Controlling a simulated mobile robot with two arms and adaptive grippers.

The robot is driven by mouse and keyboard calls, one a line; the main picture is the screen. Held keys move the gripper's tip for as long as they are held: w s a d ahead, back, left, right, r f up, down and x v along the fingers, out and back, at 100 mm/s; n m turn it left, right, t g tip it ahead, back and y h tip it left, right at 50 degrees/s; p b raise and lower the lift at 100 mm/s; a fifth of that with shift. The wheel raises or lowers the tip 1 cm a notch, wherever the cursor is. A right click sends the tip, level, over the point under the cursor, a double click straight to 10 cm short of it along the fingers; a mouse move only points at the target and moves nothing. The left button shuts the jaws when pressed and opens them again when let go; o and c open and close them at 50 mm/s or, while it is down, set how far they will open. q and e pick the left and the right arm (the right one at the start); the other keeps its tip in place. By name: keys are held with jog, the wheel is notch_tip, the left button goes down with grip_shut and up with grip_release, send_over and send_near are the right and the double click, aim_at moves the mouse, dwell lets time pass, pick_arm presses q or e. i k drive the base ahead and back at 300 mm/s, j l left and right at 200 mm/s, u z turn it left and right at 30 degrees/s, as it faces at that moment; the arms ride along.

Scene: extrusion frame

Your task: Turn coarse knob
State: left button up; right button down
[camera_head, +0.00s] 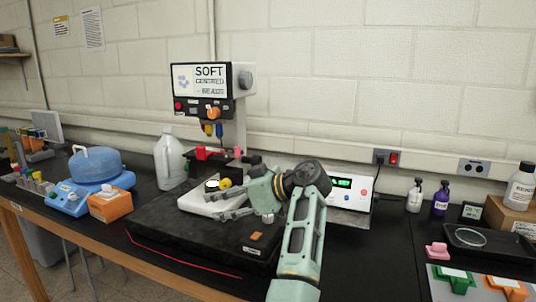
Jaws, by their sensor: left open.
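My left gripper (226,204) reaches in over the black platform (160,228), its fingers pointing left and spread apart. The fingers are over or beside a white device (205,203) on the platform, with nothing seen between them. A yellow knob (225,183) sits just above and left of the upper finger; I cannot tell whether they touch. An orange knob (214,113) is on the front of the display unit (200,80), and a grey knob (245,79) is on its side. No readable label shows which knob is the coarse one. My right gripper is not in view.
A white jug (169,160) stands behind the platform. A blue-domed device (94,168) and an orange box (110,205) are at left. A white box with a green readout (350,190) is behind my arm. Bottles (415,196) and a black tray (462,240) are at right.

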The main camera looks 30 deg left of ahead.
aim_at(256, 160)
jog(key=i+j, duration=0.1)
jog(key=i, duration=0.5)
jog(key=i+j, duration=0.1)
jog(key=i, duration=0.5)
